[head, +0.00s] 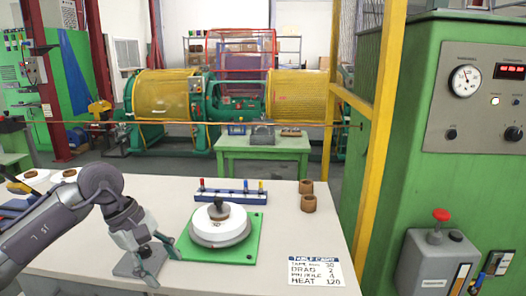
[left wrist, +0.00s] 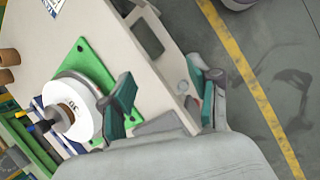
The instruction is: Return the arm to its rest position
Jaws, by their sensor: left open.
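My left arm (head: 45,232) reaches in from the left over the light table (head: 290,215). My left gripper (head: 163,262) is open near the table's front edge, to the left of the green plate (head: 253,228). Nothing shows between its fingers, which also appear apart in the left wrist view (left wrist: 165,95). A white roll (head: 219,224) with a dark knob (head: 219,205) on top sits on the plate. The roll appears beside one finger in the left wrist view (left wrist: 82,112); I cannot tell the gap. My right gripper is not in view.
A blue rack (head: 228,196) with coloured pegs stands behind the plate. Two brown cups (head: 308,203) and a printed card (head: 316,272) are at right. A yellow post (head: 378,140) and green control cabinet (head: 450,190) stand beyond the table's right edge.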

